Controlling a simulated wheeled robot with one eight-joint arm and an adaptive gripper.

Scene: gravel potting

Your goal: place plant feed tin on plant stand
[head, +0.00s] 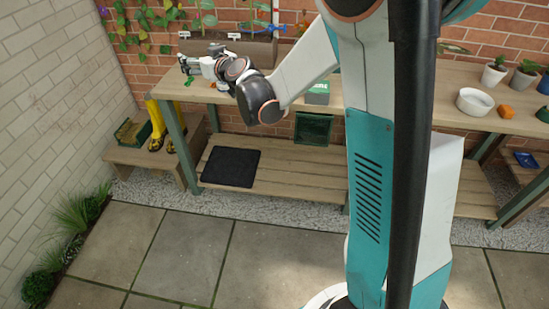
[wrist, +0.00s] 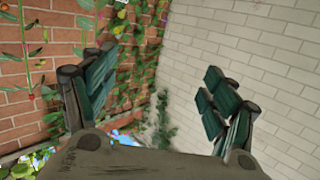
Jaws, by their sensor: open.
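My gripper (head: 188,66) is at the left end of the potting bench, above its top and in front of the long planter. In the wrist view my gripper (wrist: 158,90) has its fingers spread wide, with nothing between them. A green box-like thing with a pale top (head: 318,93) stands on the bench beside my arm; I cannot tell whether it is the plant feed tin. I cannot make out a plant stand for certain. My arm and column hide part of the bench.
The potting bench (head: 455,78) holds a white bowl (head: 474,103), an orange block (head: 506,111) and small potted plants at the right. A black mat (head: 231,167) lies on the lower shelf. Yellow boots (head: 157,125) stand on a low bench at the left. The paving in front is clear.

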